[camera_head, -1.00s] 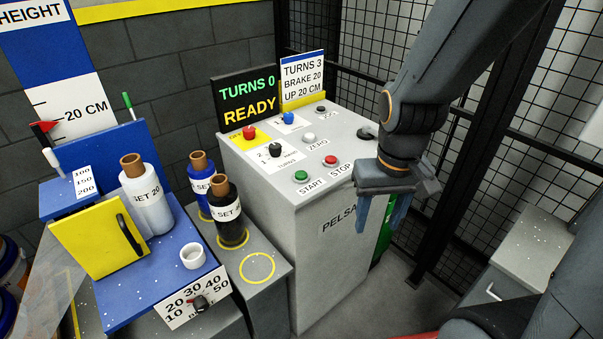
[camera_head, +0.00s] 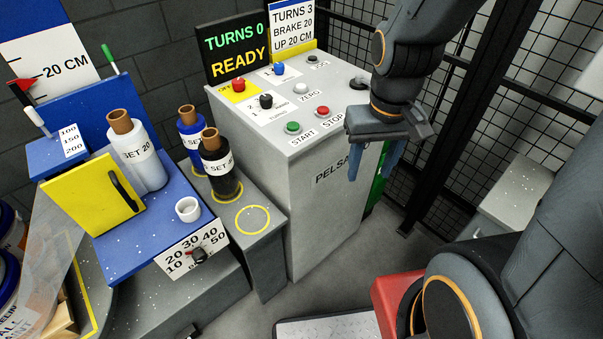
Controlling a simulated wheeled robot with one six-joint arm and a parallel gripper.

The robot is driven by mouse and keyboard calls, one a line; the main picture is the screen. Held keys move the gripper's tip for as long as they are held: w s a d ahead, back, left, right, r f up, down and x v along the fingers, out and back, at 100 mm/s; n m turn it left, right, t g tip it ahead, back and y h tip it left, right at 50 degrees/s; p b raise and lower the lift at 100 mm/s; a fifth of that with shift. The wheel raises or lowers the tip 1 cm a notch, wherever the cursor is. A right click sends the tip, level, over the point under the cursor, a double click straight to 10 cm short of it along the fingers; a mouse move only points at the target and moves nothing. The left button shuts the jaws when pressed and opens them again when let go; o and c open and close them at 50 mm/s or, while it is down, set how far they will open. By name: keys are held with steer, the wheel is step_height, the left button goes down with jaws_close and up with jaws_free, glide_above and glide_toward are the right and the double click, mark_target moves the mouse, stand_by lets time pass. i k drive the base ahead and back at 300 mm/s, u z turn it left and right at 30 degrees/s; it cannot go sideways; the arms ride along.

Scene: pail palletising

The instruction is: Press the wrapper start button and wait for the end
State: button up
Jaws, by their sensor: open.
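The grey control cabinet (camera_head: 322,215) stands in the middle. The green START button (camera_head: 292,127) is on the front edge of its top, left of the red STOP button (camera_head: 323,111). A black display (camera_head: 236,49) behind them reads TURNS 0 and READY. My gripper (camera_head: 374,162) hangs to the right of the cabinet's front, pointing down, with its blue fingers apart and nothing between them. It is right of both buttons and touches neither as far as I can see.
A sign (camera_head: 292,27) reads TURNS 3, BRAKE 20, UP 20 CM. Other knobs, including a red one (camera_head: 238,84), share the cabinet top. A mesh fence (camera_head: 470,90) closes the right and back.

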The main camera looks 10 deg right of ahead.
mark_target(292, 126)
steer(key=z, duration=0.35)
steer(key=k, duration=0.8)
steer(key=z, duration=0.55)
steer(key=k, duration=0.55)
steer(key=u, duration=0.3)
steer(key=i, duration=0.5)
steer(key=u, duration=0.95)
steer(key=i, duration=1.15)
steer(key=z, duration=0.35)
